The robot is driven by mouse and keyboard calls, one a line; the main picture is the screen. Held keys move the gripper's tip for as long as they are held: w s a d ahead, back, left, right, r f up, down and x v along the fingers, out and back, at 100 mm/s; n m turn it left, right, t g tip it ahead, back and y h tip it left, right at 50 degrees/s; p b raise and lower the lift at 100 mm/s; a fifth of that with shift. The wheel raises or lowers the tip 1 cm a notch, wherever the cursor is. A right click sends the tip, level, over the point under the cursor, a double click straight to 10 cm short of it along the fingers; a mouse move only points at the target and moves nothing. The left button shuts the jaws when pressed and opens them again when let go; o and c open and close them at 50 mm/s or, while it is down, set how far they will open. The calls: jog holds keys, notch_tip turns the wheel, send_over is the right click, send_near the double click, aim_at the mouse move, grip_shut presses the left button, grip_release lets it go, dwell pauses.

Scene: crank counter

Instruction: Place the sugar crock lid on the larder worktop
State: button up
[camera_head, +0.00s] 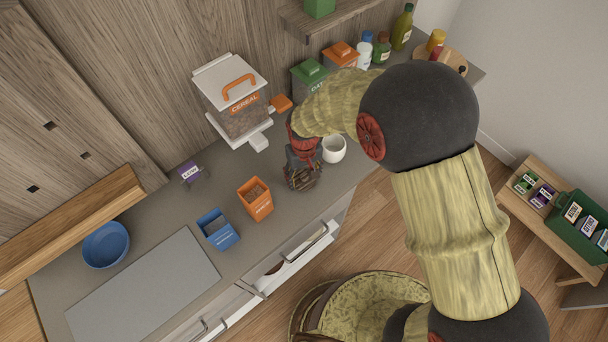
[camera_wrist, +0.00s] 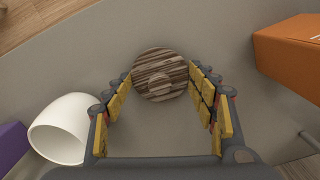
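The lid (camera_wrist: 160,74) is a round, striped wooden disc with a small knob. In the wrist view it shows knob up, over the grey worktop (camera_head: 165,215), between the fingertips of my gripper (camera_wrist: 161,72). Both fingertips are very close to its rim; I cannot tell whether they touch it, or whether it rests on the worktop. In the head view my gripper (camera_head: 303,178) is low over the counter, and the lid is hard to make out there. A white round crock (camera_head: 334,149) stands beside my gripper; it also shows at left in the wrist view (camera_wrist: 62,128).
An orange open box (camera_head: 256,200) and a blue one (camera_head: 218,230) stand left of my gripper. A cereal dispenser (camera_head: 232,98) and green canister (camera_head: 309,77) stand behind. A purple item (camera_head: 189,172), blue bowl (camera_head: 106,245) and grey board (camera_head: 145,290) lie further left.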

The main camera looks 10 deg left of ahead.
aim_at(304, 176)
jog(key=o, duration=0.4)
notch_tip(304, 176, up, 12)
jog(key=shift+r+p, duration=0.15)
jog(key=shift+p, duration=0.65)
